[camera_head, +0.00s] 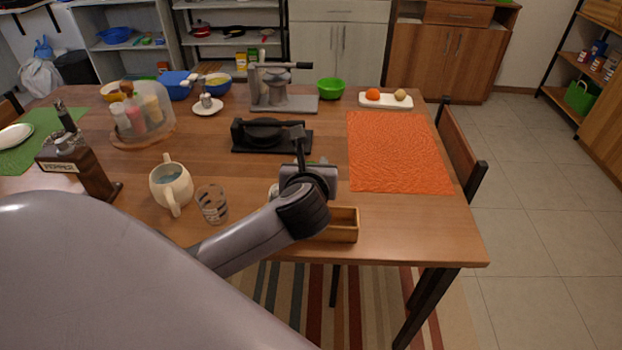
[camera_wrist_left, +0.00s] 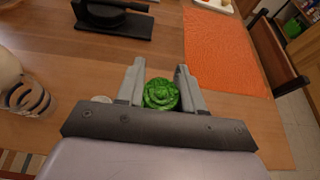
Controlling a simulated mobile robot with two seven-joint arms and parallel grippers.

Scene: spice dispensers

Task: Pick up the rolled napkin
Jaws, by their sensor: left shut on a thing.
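The rolled napkin (camera_wrist_left: 161,94) is green, and its spiral end shows in the left wrist view between my left gripper's two fingers. My left gripper (camera_wrist_left: 160,82) is shut on it. In the head view, my left gripper (camera_head: 308,172) is over the table, behind the small wooden box and in front of the black press. My wrist hides most of the napkin there. I cannot tell whether the napkin still touches the table. My right gripper is not in view.
A wooden box (camera_head: 343,226) stands at the table's front edge. A glass (camera_head: 212,204) and a cream mug (camera_head: 171,187) stand to the left. A black press (camera_head: 270,137) is behind. An orange mat (camera_head: 398,150) lies bare at the right.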

